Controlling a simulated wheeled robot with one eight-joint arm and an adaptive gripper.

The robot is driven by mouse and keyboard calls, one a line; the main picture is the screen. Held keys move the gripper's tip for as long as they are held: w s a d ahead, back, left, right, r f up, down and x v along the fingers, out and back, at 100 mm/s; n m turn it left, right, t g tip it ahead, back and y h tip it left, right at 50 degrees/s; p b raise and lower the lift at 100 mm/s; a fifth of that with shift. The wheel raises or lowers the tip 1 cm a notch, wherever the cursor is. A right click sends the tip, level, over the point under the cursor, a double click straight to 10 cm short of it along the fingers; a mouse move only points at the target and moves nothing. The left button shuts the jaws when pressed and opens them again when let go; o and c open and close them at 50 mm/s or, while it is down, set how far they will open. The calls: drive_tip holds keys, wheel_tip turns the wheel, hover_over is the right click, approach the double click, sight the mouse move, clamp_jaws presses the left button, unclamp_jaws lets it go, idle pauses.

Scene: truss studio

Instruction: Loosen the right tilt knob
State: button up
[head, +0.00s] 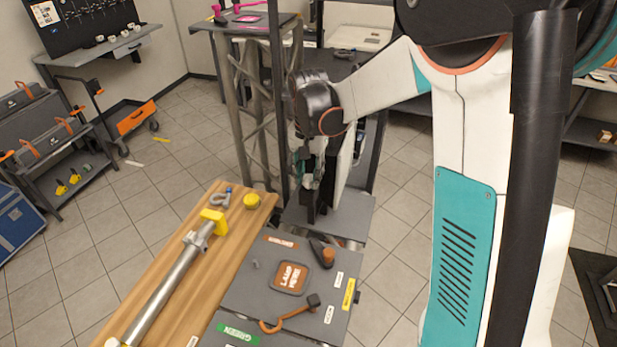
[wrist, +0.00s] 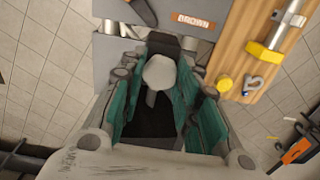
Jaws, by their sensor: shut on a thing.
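My gripper (wrist: 157,105) reaches down in the wrist view, its two teal-padded fingers on either side of a grey rounded knob (wrist: 159,73). The fingers are shut on this knob, which I take to be the tilt knob. A dark body lies behind and below it between the fingers. In the head view my gripper (head: 305,178) is beside a dark upright fixture with a pale panel (head: 345,168) above a grey surface. The knob is hidden there by my gripper and wrist, so its turn angle cannot be told.
A wooden bench (head: 172,268) with a metal tube (head: 170,278) and yellow clamps lies left of a grey table (head: 240,298). A truss tower (head: 243,120) stands close left of my arm.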

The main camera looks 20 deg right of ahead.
sight(308, 177)
drive_tip(key=n+b, duration=0.1)
drive_tip(key=n, duration=0.3)
drive_tip(key=shift+n, duration=0.3)
drive_tip(key=shift+n+b, duration=0.7)
drive_tip(key=shift+n, duration=1.5)
drive_tip(key=o, duration=1.1)
wheel_tip(308, 177, up, 12)
